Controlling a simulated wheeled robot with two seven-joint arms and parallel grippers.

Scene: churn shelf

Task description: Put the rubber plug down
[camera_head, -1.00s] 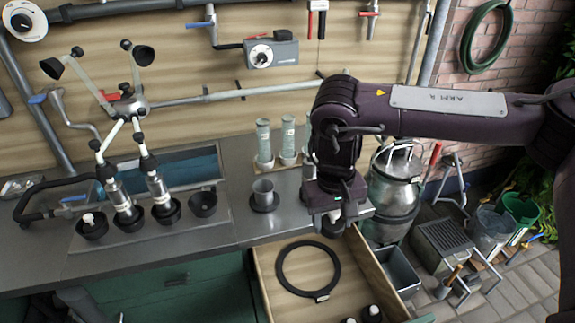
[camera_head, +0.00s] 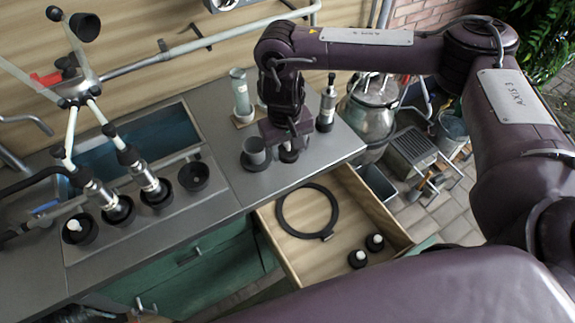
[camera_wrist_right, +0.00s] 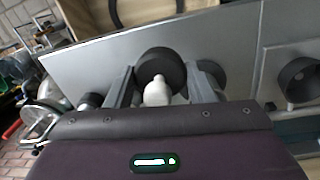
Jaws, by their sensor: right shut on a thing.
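My right gripper (camera_head: 289,152) is shut on a rubber plug and points down over the right end of the grey counter (camera_head: 325,162). The plug is a black disc (camera_wrist_right: 160,64) with a pale knob (camera_wrist_right: 157,92), which sits between the two fingers in the right wrist view. In the head view the plug (camera_head: 288,157) is mostly hidden under the gripper. It is at or just above the counter top; I cannot tell whether it touches. A grey cup in a black base (camera_head: 255,152) stands close to its left. My left gripper cannot be made out.
An open drawer (camera_head: 395,232) below holds a black ring (camera_head: 282,212) and two small black pieces (camera_head: 357,259). A metal cylinder (camera_head: 327,105) stands behind right of my gripper, and a clear tube (camera_head: 240,95) behind left. Black cups (camera_head: 193,176) line the left counter.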

